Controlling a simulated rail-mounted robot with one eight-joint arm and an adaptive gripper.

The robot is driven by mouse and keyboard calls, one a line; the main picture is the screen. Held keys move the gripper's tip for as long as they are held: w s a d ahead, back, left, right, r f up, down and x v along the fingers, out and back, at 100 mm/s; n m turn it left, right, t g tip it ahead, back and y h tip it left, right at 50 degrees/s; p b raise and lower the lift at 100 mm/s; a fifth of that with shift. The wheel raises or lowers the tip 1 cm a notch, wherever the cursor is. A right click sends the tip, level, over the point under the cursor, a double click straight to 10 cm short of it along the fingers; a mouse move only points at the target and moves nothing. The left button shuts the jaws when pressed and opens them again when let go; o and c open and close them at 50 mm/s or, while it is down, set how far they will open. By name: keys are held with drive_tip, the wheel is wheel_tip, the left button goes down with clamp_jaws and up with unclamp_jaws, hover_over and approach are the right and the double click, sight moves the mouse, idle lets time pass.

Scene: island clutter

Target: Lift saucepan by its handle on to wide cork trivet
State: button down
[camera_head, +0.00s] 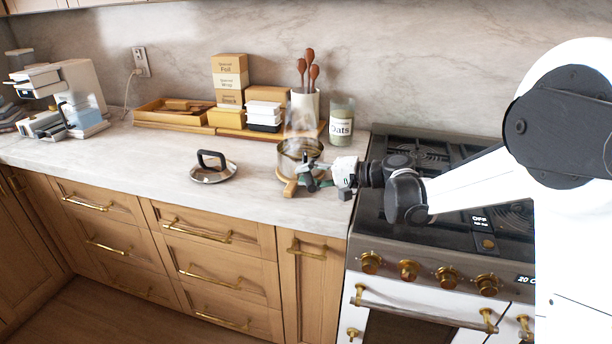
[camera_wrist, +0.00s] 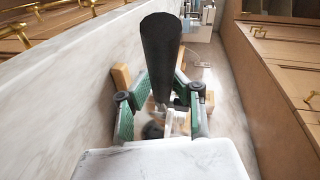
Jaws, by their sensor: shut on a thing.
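The saucepan (camera_head: 299,148) is a shiny, steaming pan on the counter just left of the stove. My gripper (camera_head: 312,178) is at its front right side, shut on the handle. In the wrist view, the black handle (camera_wrist: 160,48) stands out between the two green-sided fingers of my gripper (camera_wrist: 163,100). A tan piece (camera_head: 290,188), likely the cork trivet, shows below the pan's front edge; tan ends also show in the wrist view (camera_wrist: 121,77). The fingers hide part of the pan and trivet, so I cannot tell whether the pan rests fully on it.
A lid with a black handle (camera_head: 213,168) lies on the counter to the left. Behind stand an oats jar (camera_head: 341,122), a utensil crock with wooden spoons (camera_head: 306,102), boxes and wooden trays (camera_head: 172,113). The stove (camera_head: 425,150) is at right. The front-left counter is clear.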

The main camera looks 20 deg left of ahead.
drive_tip(key=c, duration=1.5)
unclamp_jaws()
drive_tip(key=shift+c, duration=0.2)
drive_tip(key=shift+d, duration=0.1)
drive_tip(key=v, duration=1.1)
drive_tip(key=shift+d, duration=0.4)
drive_tip(key=shift+r, duration=0.15)
